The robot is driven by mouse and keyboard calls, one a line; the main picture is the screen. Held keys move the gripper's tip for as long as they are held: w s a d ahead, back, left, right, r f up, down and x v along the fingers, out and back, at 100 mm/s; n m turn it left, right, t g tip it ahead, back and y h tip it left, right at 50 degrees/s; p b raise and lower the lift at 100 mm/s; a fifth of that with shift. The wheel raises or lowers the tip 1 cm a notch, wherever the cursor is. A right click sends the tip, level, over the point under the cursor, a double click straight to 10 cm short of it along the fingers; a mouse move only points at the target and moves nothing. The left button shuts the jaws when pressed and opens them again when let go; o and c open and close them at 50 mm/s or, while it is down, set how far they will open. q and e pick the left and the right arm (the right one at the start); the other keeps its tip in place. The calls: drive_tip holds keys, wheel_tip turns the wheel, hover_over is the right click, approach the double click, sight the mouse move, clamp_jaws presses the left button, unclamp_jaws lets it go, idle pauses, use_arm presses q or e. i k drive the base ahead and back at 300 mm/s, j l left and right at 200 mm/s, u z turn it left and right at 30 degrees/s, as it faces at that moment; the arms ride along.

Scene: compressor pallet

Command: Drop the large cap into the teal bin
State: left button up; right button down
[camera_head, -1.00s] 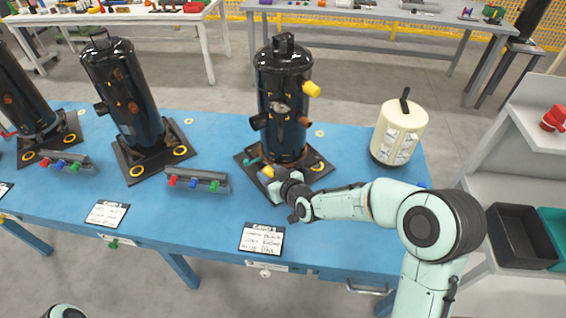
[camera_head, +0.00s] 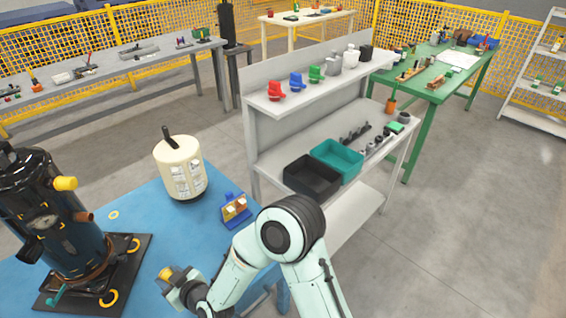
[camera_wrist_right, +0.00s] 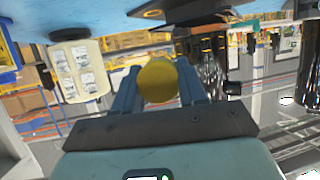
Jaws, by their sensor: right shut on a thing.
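My right gripper (camera_head: 168,278) is shut on a yellow round cap (camera_head: 165,272), above the blue table and to the right of the near black compressor (camera_head: 52,225). In the right wrist view the cap (camera_wrist_right: 158,80) sits between the two blue-grey fingers (camera_wrist_right: 158,92). The teal bin (camera_head: 350,176) stands on the grey shelf unit to the right, well apart from the gripper. The bin looks empty from here. Another yellow cap (camera_head: 65,183) is on the compressor's upper side port. My left gripper is not in view.
A black bin (camera_head: 312,190) stands beside the teal bin, on its near left. A cream canister (camera_head: 180,168) and a blue holder with small parts (camera_head: 234,208) stand on the blue table (camera_head: 140,215). The upper shelf (camera_head: 310,95) above the bins holds coloured parts.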

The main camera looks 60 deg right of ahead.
sight(349, 168)
drive_tip(key=z, duration=1.55)
